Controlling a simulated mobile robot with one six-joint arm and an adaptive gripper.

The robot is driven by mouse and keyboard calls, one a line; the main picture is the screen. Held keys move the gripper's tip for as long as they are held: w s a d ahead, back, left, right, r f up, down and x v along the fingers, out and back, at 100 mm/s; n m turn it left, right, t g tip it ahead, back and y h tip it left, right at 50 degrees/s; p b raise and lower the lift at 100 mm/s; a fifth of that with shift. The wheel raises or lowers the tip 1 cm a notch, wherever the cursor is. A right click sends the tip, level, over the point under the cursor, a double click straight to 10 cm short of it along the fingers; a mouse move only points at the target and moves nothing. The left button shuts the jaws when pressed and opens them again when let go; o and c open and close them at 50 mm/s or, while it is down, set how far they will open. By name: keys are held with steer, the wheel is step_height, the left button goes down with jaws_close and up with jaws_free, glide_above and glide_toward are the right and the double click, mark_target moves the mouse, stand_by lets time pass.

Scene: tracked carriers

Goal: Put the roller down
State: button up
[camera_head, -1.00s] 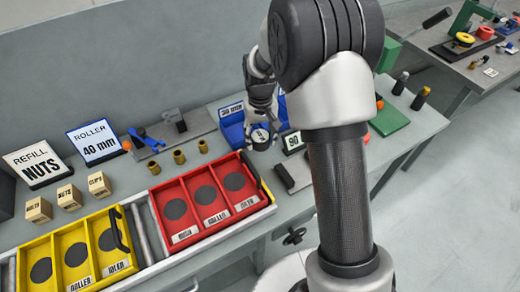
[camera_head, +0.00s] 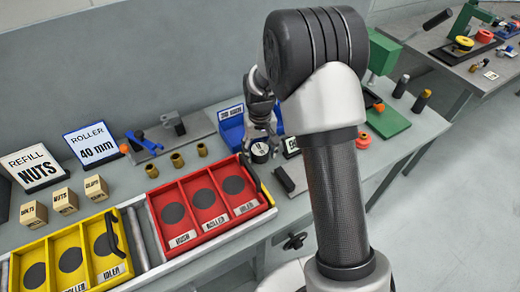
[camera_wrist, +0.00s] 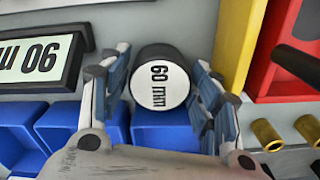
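The roller (camera_wrist: 160,85) is a dark cylinder with a white end face marked "60 mm". In the wrist view its white face points at the camera, between the fingers of my gripper (camera_wrist: 161,62). The fingers stand on either side with narrow gaps to the roller, so my gripper looks open around it. In the head view the roller (camera_head: 260,152) is upright on or very close to the bench, just below my gripper (camera_head: 262,132). It is between the red tray (camera_head: 183,244) and the "90" card (camera_head: 291,146). Its base is hard to see.
Blue bins (camera_head: 232,128) stand close behind the roller. The "90" card also shows close by in the wrist view (camera_wrist: 35,60). Brass bushings (camera_head: 177,160), a yellow tray (camera_head: 85,287) and wooden blocks (camera_head: 65,201) are further left. A dark block (camera_head: 285,180) lies in front.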

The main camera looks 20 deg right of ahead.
steer(key=shift+o, duration=1)
